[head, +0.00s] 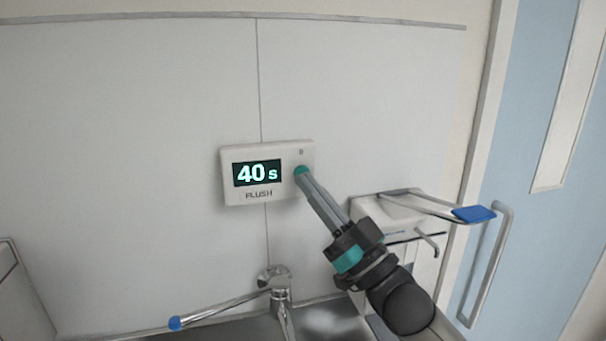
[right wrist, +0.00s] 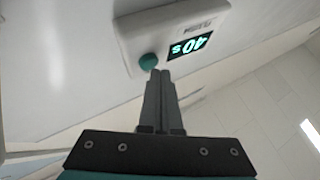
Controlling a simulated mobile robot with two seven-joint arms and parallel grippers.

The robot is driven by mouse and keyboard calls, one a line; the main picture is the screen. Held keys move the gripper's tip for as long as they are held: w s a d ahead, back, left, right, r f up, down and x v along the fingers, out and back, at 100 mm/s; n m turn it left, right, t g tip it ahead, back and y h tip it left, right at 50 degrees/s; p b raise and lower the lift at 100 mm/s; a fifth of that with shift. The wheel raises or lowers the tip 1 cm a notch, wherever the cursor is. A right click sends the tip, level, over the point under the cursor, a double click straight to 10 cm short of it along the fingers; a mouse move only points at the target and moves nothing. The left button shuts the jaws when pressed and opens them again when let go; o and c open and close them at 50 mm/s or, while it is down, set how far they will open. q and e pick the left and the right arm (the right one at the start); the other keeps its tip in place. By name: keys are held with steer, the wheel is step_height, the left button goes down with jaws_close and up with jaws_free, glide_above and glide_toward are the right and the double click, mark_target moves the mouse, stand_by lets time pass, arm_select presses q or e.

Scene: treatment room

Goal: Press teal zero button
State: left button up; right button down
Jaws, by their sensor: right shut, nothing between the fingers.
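The teal button (head: 301,171) sits on the right part of a white wall timer box (head: 229,192), whose display (head: 257,173) reads "40 s" above the word "FLUSH". My right gripper (head: 305,177) is shut and empty, with its fingertips at the button's lower right edge in the head view. In the right wrist view the button (right wrist: 148,61) shows just beyond the tips of my right gripper (right wrist: 158,72). The tips overlap the button's edge; I cannot tell whether they touch it. The box appears upside down there. My left gripper is not in view.
Below the timer are a tap (head: 280,290) with a blue-tipped lever (head: 176,323) and a metal sink (head: 330,318). A white dispenser (head: 385,215) with a blue-ended lever (head: 474,214) is close to my right arm. A blue door (head: 545,200) stands at the right.

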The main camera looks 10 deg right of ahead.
steer(key=shift+w, duration=0.4)
stand_by(0.5)
steer(key=shift+s, duration=0.1)
steer(key=shift+s+p, duration=0.35)
steer(key=shift+s, duration=0.4)
steer(key=s+p, duration=0.1)
steer(key=s, duration=0.4)
steer(key=shift+d+p, duration=0.1)
steer(key=shift+p, duration=0.2)
stand_by(0.6)
